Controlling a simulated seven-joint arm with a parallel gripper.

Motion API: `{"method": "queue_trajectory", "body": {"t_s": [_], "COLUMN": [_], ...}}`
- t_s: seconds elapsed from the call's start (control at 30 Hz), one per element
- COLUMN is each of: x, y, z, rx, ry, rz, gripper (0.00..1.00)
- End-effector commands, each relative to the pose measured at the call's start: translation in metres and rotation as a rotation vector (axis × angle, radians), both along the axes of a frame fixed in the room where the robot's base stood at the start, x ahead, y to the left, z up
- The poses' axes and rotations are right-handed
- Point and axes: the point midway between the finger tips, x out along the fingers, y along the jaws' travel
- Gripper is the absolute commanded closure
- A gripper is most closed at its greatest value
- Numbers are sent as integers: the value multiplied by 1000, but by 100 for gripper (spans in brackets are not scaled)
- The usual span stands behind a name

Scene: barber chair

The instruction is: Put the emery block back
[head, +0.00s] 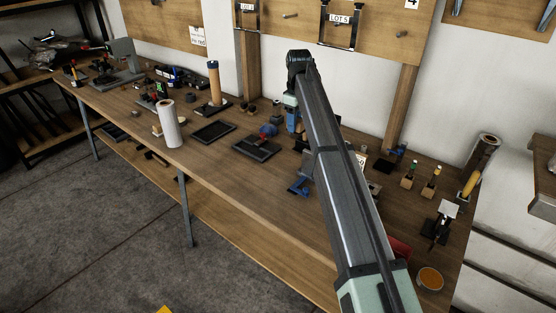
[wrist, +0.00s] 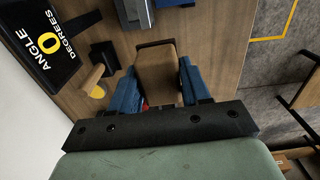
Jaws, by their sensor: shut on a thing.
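My gripper (wrist: 156,70) has blue fingers. In the wrist view they are shut on a tan-brown block, which I take to be the emery block (wrist: 157,78), one finger on each side. In the head view my gripper (head: 293,118) is over the back of the long wooden bench (head: 225,165), and my arm reaches to it from the lower right. The block cannot be made out there. Whether it touches the bench is unclear. I cannot tell which spot on the bench is its place.
An empty dark tray (head: 213,131) and a second tray (head: 248,153) with a red and blue item lie left of my gripper. A white roll (head: 170,125) stands near the front edge. In the wrist view, a black angle display (wrist: 38,38) and a yellow-ended tool (wrist: 94,78) are close by.

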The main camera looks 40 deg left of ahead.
Motion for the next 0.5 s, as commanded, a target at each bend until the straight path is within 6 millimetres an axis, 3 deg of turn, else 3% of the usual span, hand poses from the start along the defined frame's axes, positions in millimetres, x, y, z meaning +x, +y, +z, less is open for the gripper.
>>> {"method": "queue_trajectory", "body": {"t_s": [0.3, 0.5], "x": [-76, -98], "y": [74, 107], "z": [-60, -93], "rx": [-2, -1], "ry": [2, 1], "rz": [114, 125], "gripper": [82, 82]}}
